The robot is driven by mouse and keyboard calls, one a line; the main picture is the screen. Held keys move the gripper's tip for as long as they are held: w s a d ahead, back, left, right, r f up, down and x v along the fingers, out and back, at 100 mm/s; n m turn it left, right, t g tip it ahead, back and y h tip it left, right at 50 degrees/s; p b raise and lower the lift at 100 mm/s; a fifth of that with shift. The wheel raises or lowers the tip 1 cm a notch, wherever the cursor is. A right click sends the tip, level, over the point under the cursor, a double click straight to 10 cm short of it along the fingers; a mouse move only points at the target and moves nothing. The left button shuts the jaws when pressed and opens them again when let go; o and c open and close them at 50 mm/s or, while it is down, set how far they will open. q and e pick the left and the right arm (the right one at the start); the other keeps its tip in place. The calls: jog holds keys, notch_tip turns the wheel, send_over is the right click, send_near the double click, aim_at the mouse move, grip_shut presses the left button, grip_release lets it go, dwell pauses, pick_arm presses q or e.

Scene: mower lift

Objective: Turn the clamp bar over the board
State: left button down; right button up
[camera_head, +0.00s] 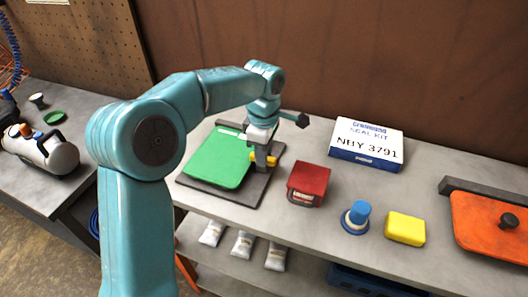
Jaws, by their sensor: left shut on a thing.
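The green board (219,161) lies flat on a dark grey base plate (246,196) on the workbench. A clamp with a yellow part (264,160) stands at the board's right edge. A dark bar with a knob, which looks like the clamp bar (301,120), sticks out to the right of my left gripper, pointing away from the board. My left gripper (261,136) is above the clamp and shut on this bar; its fingers and the grip point are partly hidden by my arm. My right gripper is not in view.
A red box (308,184), a blue knob-like part (357,215) and a yellow block (405,228) stand right of the base plate. A white-blue seal kit box (367,143) is behind them. An orange lid-like plate (490,227) is far right. A grey canister (45,152) is on the left table.

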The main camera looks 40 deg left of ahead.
pick_arm(q)
jog(key=shift+a, duration=0.2)
jog(key=c, duration=1.1)
grip_release()
jog(key=shift+o, duration=0.7)
jog(key=shift+d+r, duration=0.1)
jog(key=shift+r, duration=0.3)
notch_tip(320, 180, up, 16)
jog(key=p, duration=0.2)
jog(key=shift+f+p, duration=0.2)
jog(key=shift+p, duration=0.1)
jog(key=shift+s+f, duration=0.1)
